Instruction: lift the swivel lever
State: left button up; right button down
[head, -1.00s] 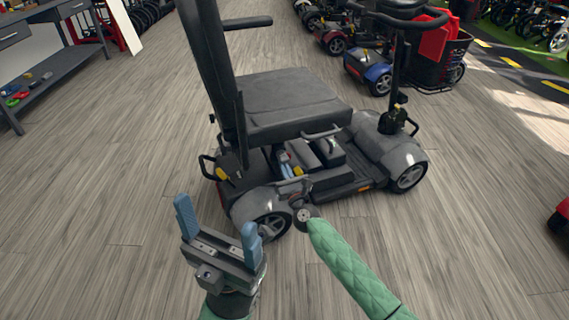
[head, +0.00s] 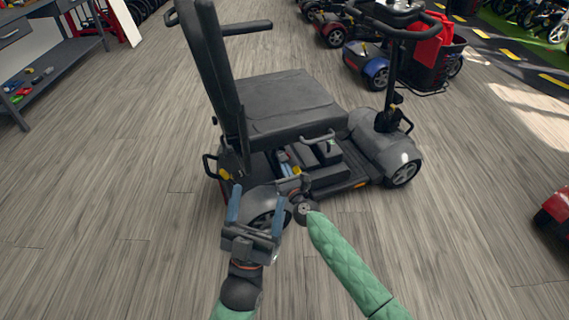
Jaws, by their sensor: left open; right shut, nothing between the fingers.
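The grey mobility scooter (head: 372,145) stands ahead of me, its black seat (head: 285,105) in the middle of the head view. A slim grey lever (head: 318,138) sticks out below the seat's near right edge and looks like the swivel lever. My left gripper (head: 257,205) is open and empty, with blue fingers pointing up, in front of the scooter's rear wheel. My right gripper (head: 288,186) is shut and empty beside the rear body, below the seat and left of the lever. Its wrist partly hides it, and I cannot tell whether it touches the scooter.
A black armrest (head: 247,28) and tall backrest rise on the seat's left. A blue scooter (head: 368,64) stands behind at right, and a red one (head: 553,218) at the right edge. A dark workbench (head: 60,55) is at the left.

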aim_at(284, 159)
pick_arm(q)
jog(key=w+f+g+y+p, duration=0.1)
jog(key=f+g+p, duration=0.15)
jog(key=f, duration=0.65)
jog(key=w+d+f+g+y+p, duration=0.1)
jog(key=f+g, duration=0.3)
jog(key=f, duration=0.4)
jog(key=w+f+g+p, duration=0.1)
jog(key=f+g, duration=0.3)
jog(key=f, duration=0.5)
pick_arm(e)
notch_tip(284, 159, up, 2)
jog(key=shift+s+r+g+p, duration=0.1)
jog(key=shift+g+p, duration=0.3)
jog(key=shift+p, duration=0.45)
jog(key=shift+r+p, duration=0.5)
jog(key=shift+r, duration=0.05)
pick_arm(q)
jog(key=s+a+f+g+y, duration=0.1)
jog(key=s+f+g, duration=0.3)
jog(key=s+f, duration=0.3)
jog(key=s+a+f+g+y, duration=0.1)
jog(key=s+f+g, duration=0.4)
jog(key=f, duration=1.1)
jog(key=shift+s+f, duration=0.15)
jog(key=shift+s, duration=0.9)
pick_arm(e)
jog(key=shift+r, duration=0.1)
pick_arm(q)
jog(key=shift+f, duration=0.1)
